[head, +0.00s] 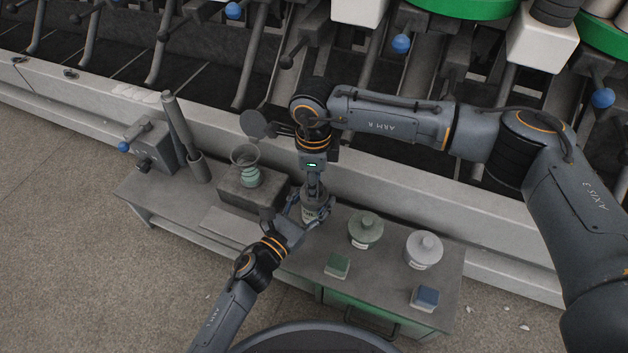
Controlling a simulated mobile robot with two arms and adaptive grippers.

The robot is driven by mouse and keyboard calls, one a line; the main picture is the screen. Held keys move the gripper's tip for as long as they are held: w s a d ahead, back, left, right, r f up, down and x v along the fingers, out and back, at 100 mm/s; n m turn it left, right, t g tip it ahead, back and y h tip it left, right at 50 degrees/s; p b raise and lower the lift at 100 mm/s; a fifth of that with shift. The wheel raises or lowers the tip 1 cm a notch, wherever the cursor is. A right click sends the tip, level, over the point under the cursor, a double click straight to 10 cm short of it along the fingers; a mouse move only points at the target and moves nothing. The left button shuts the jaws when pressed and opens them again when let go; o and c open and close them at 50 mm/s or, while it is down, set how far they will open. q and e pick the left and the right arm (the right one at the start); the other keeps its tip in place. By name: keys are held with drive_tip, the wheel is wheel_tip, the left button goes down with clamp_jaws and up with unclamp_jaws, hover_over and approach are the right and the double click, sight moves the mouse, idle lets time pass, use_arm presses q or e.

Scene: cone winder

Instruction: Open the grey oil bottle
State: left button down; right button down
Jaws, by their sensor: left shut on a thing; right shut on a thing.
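The grey oil bottle (310,214) stands upright on the grey bench (390,287), with a pale label showing low on its side. My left gripper (307,211) comes in from the front left and is shut around the bottle's body. My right gripper (314,192) points straight down from above and is shut on the bottle's top. The fingers hide most of the top, so I cannot tell whether the cap has turned or is apart from the bottle.
Right of the bottle stand a green lidded jar (365,231), a pale grey lidded jar (424,250), a green block (337,266) and a blue block (425,298). At left are a green flared vessel (248,172) on a dark block and upright tubes (184,140). The winder (390,190) lies behind.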

drive_tip(key=n, duration=0.9)
drive_tip(key=shift+n, duration=0.3)
drive_tip(key=n, duration=0.5)
drive_tip(key=shift+n, duration=0.3)
drive_tip(key=n, duration=0.4)
drive_tip(key=shift+r, duration=0.15)
drive_tip(key=shift+r, duration=1.05)
